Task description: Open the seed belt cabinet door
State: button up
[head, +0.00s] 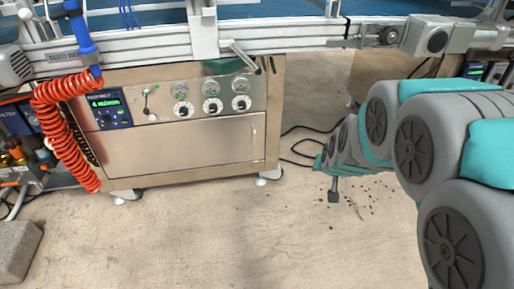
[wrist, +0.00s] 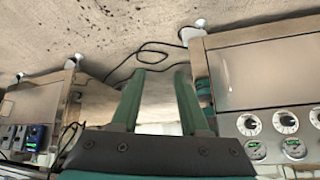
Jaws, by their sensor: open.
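The seed belt cabinet stands at left in the head view, with a wide, plain metal door (head: 180,147) under its control panel. The door looks shut, flush with the front. A slim upright handle (head: 253,132) is near the door's right edge. In the wrist view the cabinet appears upside down at right, with its door (wrist: 272,72) and handle (wrist: 226,74). My gripper (wrist: 160,72) is open and empty, its two teal fingers apart. In the head view my gripper (head: 320,162) is small, right of the cabinet and clear of the handle.
Dials and a lit display (head: 105,104) sit above the door. A red coiled hose (head: 62,130) hangs at its left. A black cable (head: 297,147) lies on the floor right of the cabinet. The concrete floor (head: 220,230) in front is clear. A conveyor rail (head: 290,38) runs above.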

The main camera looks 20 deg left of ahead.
jog(key=w+a+f+t+y+b, duration=0.1)
jog(key=w+a+f+t, duration=0.1)
jog(key=w+a+f, duration=0.3)
jog(key=w+a+f+t+b, duration=0.2)
jog(key=w+a, duration=0.3)
jog(key=a, duration=0.2)
jog(key=n+t+y+b, duration=0.2)
jog(key=t+y+b, duration=0.1)
jog(key=t, duration=0.3)
send_near(255, 143)
jog(key=w, duration=0.1)
jog(key=shift+x, duration=4)
jog(key=shift+a, duration=0.2)
jog(key=shift+c, duration=0.2)
grip_shut()
jog(key=shift+s+f, duration=0.1)
